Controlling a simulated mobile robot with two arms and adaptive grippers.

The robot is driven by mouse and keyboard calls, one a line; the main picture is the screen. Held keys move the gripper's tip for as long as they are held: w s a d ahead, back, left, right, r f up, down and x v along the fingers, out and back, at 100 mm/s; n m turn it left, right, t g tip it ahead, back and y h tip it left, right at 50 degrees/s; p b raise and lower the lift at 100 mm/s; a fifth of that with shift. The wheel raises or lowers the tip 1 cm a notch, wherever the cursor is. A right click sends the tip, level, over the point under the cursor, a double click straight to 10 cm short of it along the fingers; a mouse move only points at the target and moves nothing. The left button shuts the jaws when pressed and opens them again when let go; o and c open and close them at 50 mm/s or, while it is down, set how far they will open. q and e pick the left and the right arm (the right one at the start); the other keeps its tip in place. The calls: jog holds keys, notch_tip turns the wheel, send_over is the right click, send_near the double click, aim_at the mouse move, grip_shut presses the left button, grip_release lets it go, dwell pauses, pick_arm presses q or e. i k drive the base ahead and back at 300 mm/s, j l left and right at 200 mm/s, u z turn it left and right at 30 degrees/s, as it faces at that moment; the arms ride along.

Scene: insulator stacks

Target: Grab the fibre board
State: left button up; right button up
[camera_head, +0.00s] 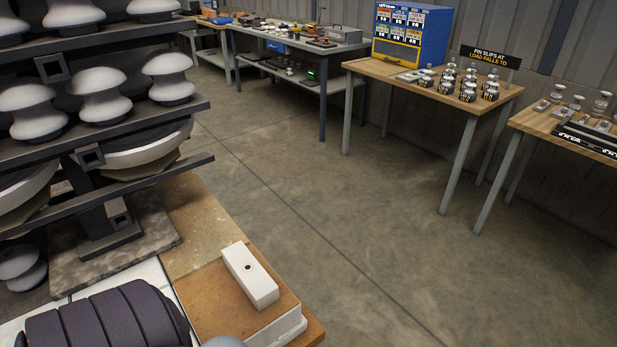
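A flat brown board (205,297) lies at the near end of the bench at the bottom, looking like fibre board. Neither of my grippers shows in the head view.
A dark ribbed bundle (105,318) lies left of the brown board. A black rack (110,120) of grey insulators stands behind on the left. Bare concrete floor (350,220) is open to the right. Tables with a blue cabinet (411,36) and small parts stand farther back.

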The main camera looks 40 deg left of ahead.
aim_at(261, 291)
jog(key=i+u, duration=0.1)
jog(key=i, duration=0.4)
jog(key=i+l+u, duration=0.15)
jog(key=i, duration=0.3)
jog(key=i+l+u, duration=0.1)
jog(key=i, duration=0.4)
jog(key=i+l+u, duration=0.1)
jog(key=i, duration=0.35)
jog(key=l+u, duration=0.1)
jog(key=u, duration=2.6)
jog(key=l, duration=0.05)
